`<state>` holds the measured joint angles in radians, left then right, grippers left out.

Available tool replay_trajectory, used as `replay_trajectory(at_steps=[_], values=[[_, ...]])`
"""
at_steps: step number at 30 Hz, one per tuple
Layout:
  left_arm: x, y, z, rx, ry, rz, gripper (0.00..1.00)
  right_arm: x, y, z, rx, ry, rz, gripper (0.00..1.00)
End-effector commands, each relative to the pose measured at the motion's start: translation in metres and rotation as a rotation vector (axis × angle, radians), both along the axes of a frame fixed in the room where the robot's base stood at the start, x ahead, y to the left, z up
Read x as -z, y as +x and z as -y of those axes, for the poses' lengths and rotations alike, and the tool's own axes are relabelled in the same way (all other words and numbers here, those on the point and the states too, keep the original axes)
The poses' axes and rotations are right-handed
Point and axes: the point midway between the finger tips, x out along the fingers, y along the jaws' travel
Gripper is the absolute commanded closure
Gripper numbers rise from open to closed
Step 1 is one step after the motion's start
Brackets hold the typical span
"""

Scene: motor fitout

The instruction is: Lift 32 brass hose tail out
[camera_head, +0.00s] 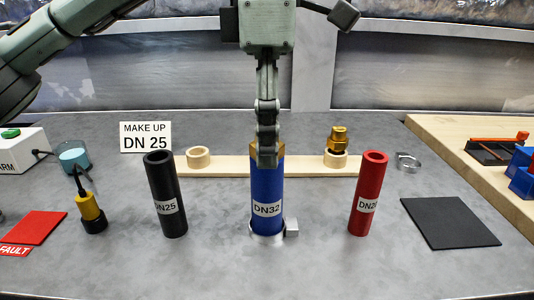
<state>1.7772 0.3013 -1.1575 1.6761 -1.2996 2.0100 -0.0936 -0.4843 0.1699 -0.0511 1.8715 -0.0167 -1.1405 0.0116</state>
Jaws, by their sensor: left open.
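A blue hose labelled DN32 (267,190) stands upright at the middle of the bench. A brass hose tail (253,149) shows at its top, mostly hidden behind my left gripper. My left gripper (267,158) points straight down over the hose's top, with its fingers seen edge-on in front of the brass. I cannot tell if the fingers touch it. The gripper is open. A silver clamp (291,227) sits around the foot of the blue hose. My right gripper is not in view.
A wooden strip (226,167) behind the hose bears an empty ring (199,157) and another brass fitting (337,137) in a ring. A black DN25 hose (165,195) and a red hose (368,195) stand either side. A sign (145,137) reads MAKE UP DN 25. A black mat (450,222) lies right.

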Motion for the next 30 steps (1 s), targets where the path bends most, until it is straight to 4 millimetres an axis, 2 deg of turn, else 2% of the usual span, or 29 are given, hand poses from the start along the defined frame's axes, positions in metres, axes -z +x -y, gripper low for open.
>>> replay_trajectory(at_steps=[4, 5, 18, 26, 30], values=[[-0.0005, 0.0001, -0.0001, -0.001, 0.000, 0.001, 0.42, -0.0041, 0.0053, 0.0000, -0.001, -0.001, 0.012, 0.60], [-0.0005, 0.0001, -0.0001, -0.001, 0.000, 0.001, 0.44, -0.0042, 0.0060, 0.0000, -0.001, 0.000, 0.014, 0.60], [-0.0007, 0.0001, -0.0001, 0.000, 0.000, 0.001, 0.99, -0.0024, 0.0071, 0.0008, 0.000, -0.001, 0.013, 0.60], [-0.0020, 0.0002, -0.0001, -0.001, 0.000, 0.002, 0.99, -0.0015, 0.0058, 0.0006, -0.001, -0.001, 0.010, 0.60], [-0.0098, 0.0005, -0.0001, -0.001, 0.000, 0.004, 0.99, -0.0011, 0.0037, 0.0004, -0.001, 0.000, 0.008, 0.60]])
